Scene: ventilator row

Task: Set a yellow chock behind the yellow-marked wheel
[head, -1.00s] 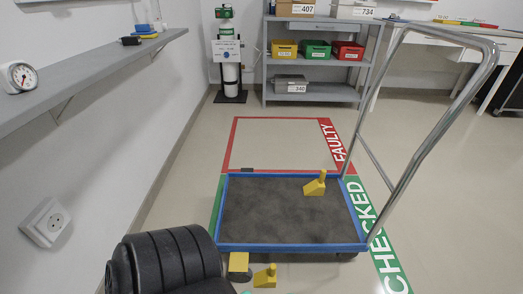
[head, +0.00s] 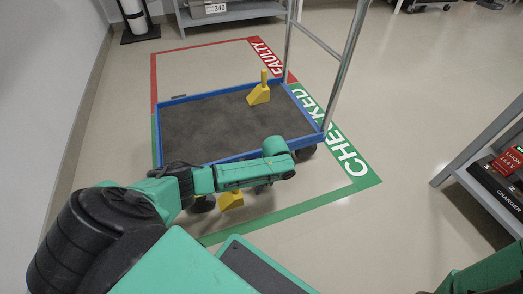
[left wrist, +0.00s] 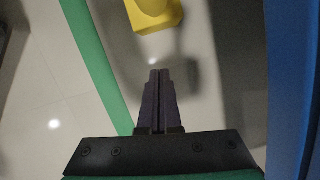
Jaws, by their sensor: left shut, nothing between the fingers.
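A yellow chock (head: 232,199) is on the floor beside the trolley's near edge, partly hidden by my left arm. It also shows at the top of the left wrist view (left wrist: 153,12), cut off. Another yellow chock (head: 259,95) stands on the trolley's dark deck. My left gripper (head: 262,188) is mostly hidden under my forearm. In the left wrist view its fingers (left wrist: 159,72) are shut and empty, pointing toward the chock with a gap between. A dark wheel (head: 204,203) shows left of the floor chock; its yellow marking is hidden. My right gripper is out of view.
The blue-rimmed trolley (head: 158,135) stands in the floor frame marked FAULTY and CHECKED, with its tall metal handle (head: 345,70) at right. A green floor line (head: 300,213) runs in front. A charger shelf (head: 455,165) is at right. Floor between is clear.

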